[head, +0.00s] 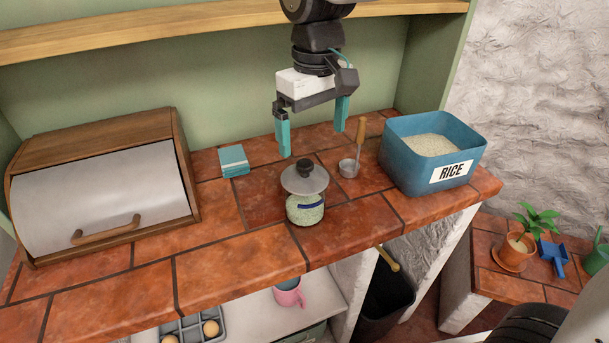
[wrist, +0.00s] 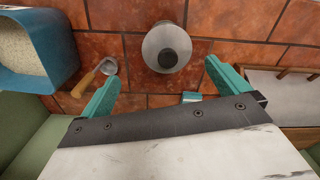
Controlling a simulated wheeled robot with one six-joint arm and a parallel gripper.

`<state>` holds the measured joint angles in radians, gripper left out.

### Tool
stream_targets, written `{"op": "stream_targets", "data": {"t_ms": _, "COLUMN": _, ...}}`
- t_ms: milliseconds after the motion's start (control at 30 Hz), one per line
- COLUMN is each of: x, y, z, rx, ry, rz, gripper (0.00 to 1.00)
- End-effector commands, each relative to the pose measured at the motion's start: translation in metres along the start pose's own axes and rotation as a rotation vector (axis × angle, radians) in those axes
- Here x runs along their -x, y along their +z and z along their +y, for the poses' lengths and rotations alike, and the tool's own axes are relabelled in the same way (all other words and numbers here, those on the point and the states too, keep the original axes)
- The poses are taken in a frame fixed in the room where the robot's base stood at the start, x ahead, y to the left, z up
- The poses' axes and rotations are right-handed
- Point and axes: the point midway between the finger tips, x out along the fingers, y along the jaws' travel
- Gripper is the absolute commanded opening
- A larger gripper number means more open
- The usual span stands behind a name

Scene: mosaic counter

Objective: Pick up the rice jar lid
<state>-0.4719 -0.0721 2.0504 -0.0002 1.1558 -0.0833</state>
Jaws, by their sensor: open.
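The rice jar lid (head: 305,176) is a grey disc with a dark round knob. It sits on a glass jar (head: 306,209) with pale grains inside, standing on the tiled counter. In the wrist view the lid (wrist: 167,47) shows from above, beyond the fingertips and between their lines. My gripper (head: 313,140) has teal fingers spread wide and empty. It hangs above the counter, higher than the lid and apart from it. In the wrist view the gripper (wrist: 161,75) is also open with nothing between its fingers.
A blue rice bin (head: 400,170) and a wood-handled scoop (head: 350,165) stand right of the jar. A teal box (head: 234,161) and a wooden bread box (head: 95,190) are to the left. A wooden shelf (head: 150,27) runs behind. The counter's front edge is close to the jar.

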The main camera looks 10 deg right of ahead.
Motion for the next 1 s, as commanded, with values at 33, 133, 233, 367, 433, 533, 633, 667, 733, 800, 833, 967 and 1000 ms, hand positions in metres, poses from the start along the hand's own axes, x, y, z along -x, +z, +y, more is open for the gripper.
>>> {"op": "stream_targets", "data": {"t_ms": 33, "x": -0.003, "y": -0.009, "z": -0.007, "rx": 0.02, "ry": -0.001, "rz": -0.005, "gripper": 1.0}}
{"op": "stream_targets", "data": {"t_ms": 133, "x": -0.009, "y": -0.018, "z": -0.013, "rx": 0.038, "ry": -0.001, "rz": -0.009, "gripper": 1.0}}
{"op": "stream_targets", "data": {"t_ms": 233, "x": -0.019, "y": -0.019, "z": -0.014, "rx": 0.042, "ry": -0.001, "rz": -0.01, "gripper": 1.0}}
{"op": "stream_targets", "data": {"t_ms": 367, "x": -0.034, "y": -0.018, "z": -0.013, "rx": 0.041, "ry": -0.001, "rz": -0.01, "gripper": 1.0}}
{"op": "stream_targets", "data": {"t_ms": 433, "x": -0.042, "y": -0.016, "z": -0.013, "rx": 0.04, "ry": -0.001, "rz": -0.011, "gripper": 1.0}}
{"op": "stream_targets", "data": {"t_ms": 533, "x": -0.057, "y": -0.013, "z": -0.012, "rx": 0.04, "ry": -0.001, "rz": -0.011, "gripper": 1.0}}
{"op": "stream_targets", "data": {"t_ms": 633, "x": -0.072, "y": -0.012, "z": -0.011, "rx": 0.04, "ry": -0.001, "rz": -0.01, "gripper": 1.0}}
{"op": "stream_targets", "data": {"t_ms": 667, "x": -0.076, "y": -0.012, "z": -0.011, "rx": 0.04, "ry": -0.001, "rz": -0.011, "gripper": 1.0}}
{"op": "stream_targets", "data": {"t_ms": 733, "x": -0.081, "y": -0.012, "z": -0.011, "rx": 0.04, "ry": -0.001, "rz": -0.009, "gripper": 1.0}}
{"op": "stream_targets", "data": {"t_ms": 800, "x": -0.084, "y": -0.013, "z": -0.011, "rx": 0.04, "ry": -0.001, "rz": -0.008, "gripper": 1.0}}
{"op": "stream_targets", "data": {"t_ms": 833, "x": -0.084, "y": -0.013, "z": -0.011, "rx": 0.04, "ry": -0.001, "rz": -0.007, "gripper": 1.0}}
{"op": "stream_targets", "data": {"t_ms": 967, "x": -0.084, "y": -0.013, "z": -0.011, "rx": 0.04, "ry": -0.001, "rz": -0.007, "gripper": 1.0}}
{"op": "stream_targets", "data": {"t_ms": 1000, "x": -0.084, "y": -0.013, "z": -0.011, "rx": 0.04, "ry": -0.001, "rz": -0.007, "gripper": 1.0}}
